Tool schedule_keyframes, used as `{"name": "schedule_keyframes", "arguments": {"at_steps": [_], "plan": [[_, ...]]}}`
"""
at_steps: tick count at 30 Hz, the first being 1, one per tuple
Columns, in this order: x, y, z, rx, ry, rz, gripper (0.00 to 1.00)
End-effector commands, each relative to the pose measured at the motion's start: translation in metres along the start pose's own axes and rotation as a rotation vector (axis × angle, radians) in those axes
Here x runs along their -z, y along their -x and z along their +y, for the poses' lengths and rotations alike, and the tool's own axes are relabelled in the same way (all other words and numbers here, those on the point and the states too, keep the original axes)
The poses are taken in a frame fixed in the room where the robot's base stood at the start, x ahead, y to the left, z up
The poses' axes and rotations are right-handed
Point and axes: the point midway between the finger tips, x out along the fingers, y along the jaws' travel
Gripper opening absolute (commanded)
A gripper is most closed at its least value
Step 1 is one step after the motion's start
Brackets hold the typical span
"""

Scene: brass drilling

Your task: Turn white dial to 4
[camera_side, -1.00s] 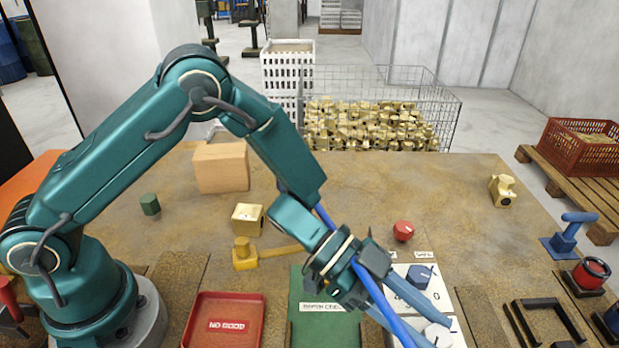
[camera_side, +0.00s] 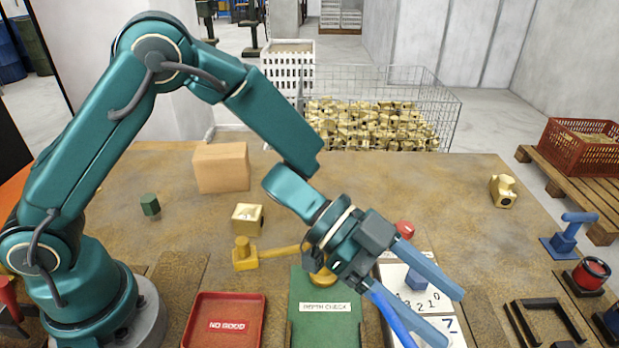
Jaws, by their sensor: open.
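The white panel (camera_side: 448,326) lies at the front, right of the green mat, with printed numbers on it. A blue dial (camera_side: 415,281) shows on its upper part, between my fingers. I cannot make out the white dial; my lower finger covers the area where it showed earlier. My gripper (camera_side: 452,318) is open and empty, its two blue fingers spread wide over the panel and pointing down to the right. A red knob (camera_side: 405,229) sits just behind the panel, partly hidden by my wrist.
A green mat (camera_side: 325,328) marked DEPTH CHECK and a red NO GOOD tray (camera_side: 226,325) lie left of the panel. A yellow hammer-shaped tool (camera_side: 250,256) and brass block (camera_side: 247,219) lie behind them. A black frame (camera_side: 548,318) stands at right. The table's back right is mostly clear.

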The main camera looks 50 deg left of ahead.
Motion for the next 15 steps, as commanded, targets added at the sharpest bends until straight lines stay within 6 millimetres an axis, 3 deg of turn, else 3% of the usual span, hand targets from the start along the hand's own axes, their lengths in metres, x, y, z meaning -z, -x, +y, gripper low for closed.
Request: {"name": "schedule_keyframes", "arguments": {"at_steps": [1,9,15], "plan": [[0.002,0.014,-0.009,0.011,0.0,0.0,0.7],[0.013,0.071,-0.035,0.012,0.0,-0.002,0.7],[0.019,0.102,-0.048,0.008,0.002,-0.002,0.7]]}}
